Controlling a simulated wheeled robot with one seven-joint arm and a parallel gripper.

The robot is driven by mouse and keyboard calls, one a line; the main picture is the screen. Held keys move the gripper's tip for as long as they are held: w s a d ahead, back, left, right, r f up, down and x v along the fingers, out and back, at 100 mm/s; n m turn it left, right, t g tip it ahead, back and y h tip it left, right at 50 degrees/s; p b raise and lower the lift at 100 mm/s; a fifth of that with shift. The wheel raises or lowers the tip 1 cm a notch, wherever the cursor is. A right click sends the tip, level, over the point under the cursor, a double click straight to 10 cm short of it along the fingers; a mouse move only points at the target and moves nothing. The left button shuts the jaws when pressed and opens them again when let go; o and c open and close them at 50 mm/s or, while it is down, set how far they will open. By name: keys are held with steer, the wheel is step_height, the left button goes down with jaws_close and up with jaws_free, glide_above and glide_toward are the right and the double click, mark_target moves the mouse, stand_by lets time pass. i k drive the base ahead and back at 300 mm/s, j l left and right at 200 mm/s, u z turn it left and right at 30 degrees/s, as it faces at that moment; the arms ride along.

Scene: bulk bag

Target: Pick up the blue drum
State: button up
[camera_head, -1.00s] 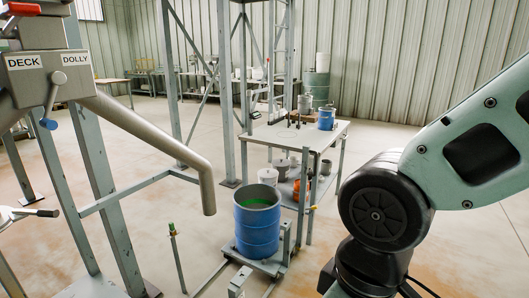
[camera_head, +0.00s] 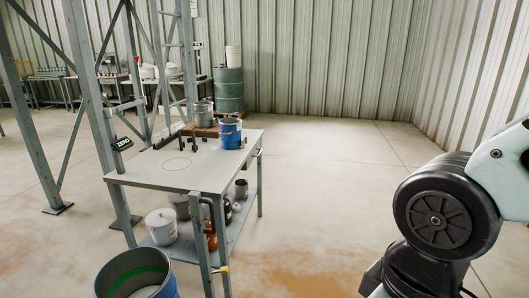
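A large blue drum (camera_head: 172,284) stands at the bottom left, cut off by the lower edge of the picture. Its top is open, with a green band inside and something pale lower down. A smaller blue drum-shaped container (camera_head: 231,133) stands upright on the far part of the worktable's top. I cannot tell from the picture which of the two the task means. My gripper is not in view; only upper links of my arm show at the right.
A worktable (camera_head: 215,172) stands centre-left, with a lower shelf holding a white bucket (camera_head: 161,226) and other containers. Grey metal frame posts (camera_head: 92,110) rise at the left. A green drum (camera_head: 229,90) stands by the back wall. The floor right of the table is clear.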

mark_target(230, 127)
steer(key=i, duration=2.05)
steer(key=i+l+u, duration=0.2)
steer(key=i, duration=0.3)
steer(key=i+u, duration=0.25)
steer(key=i, duration=0.25)
steer(key=i+l+u, duration=0.2)
steer(key=i, duration=0.3)
steer(key=i+l+u, duration=0.25)
steer(key=i+l, duration=0.15)
